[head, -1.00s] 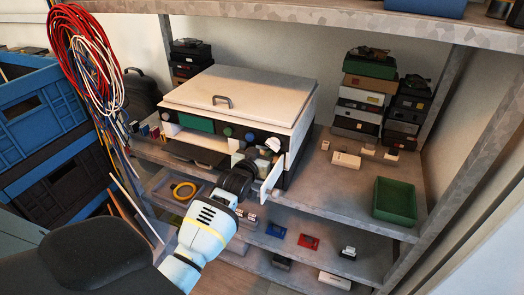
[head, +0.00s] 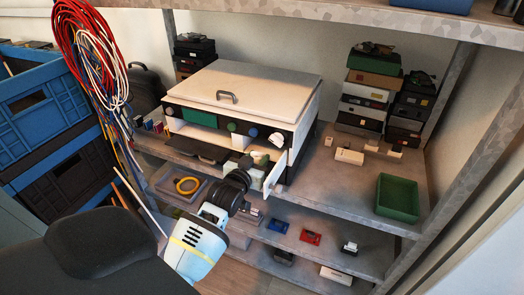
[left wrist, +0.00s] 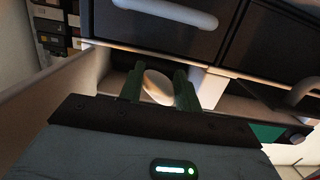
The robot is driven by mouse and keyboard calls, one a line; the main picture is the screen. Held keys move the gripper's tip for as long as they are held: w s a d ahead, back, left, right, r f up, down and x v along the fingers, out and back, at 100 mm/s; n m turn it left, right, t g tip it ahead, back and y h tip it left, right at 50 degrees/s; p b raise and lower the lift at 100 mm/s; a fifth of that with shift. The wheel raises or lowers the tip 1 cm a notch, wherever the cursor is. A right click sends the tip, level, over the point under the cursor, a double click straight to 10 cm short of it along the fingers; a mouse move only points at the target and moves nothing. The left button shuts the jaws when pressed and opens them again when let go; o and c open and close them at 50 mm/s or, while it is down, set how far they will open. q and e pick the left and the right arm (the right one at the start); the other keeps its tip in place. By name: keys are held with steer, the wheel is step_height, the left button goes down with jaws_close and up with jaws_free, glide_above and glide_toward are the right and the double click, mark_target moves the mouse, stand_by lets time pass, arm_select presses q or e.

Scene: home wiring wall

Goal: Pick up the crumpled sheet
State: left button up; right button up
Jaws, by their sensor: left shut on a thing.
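The crumpled sheet (left wrist: 158,87) shows in the left wrist view as a pale, rounded lump between the two green fingers of my left gripper (left wrist: 159,82). The gripper is shut on it. Its lower part is hidden behind the gripper body. In the head view my left gripper (head: 245,164) is at the right front of the white-topped cabinet (head: 245,86), at an open compartment. A pale lump (head: 260,157) shows at its fingertips there. My right gripper is not in view.
A white panel (head: 274,174) stands out just right of the gripper, and a dark drawer front with a grey handle (left wrist: 170,12) is close above. A green tray (head: 397,198) and small boxes lie on the shelf to the right. Cables (head: 92,55) hang at the left.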

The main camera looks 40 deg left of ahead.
arm_select(q)
steer(key=f+v, duration=0.1)
steer(key=v, duration=1)
steer(key=shift+s+f, duration=0.35)
steer(key=shift+s, duration=0.05)
steer(key=shift+s+d, duration=0.1)
steer(key=shift+d, duration=0.1)
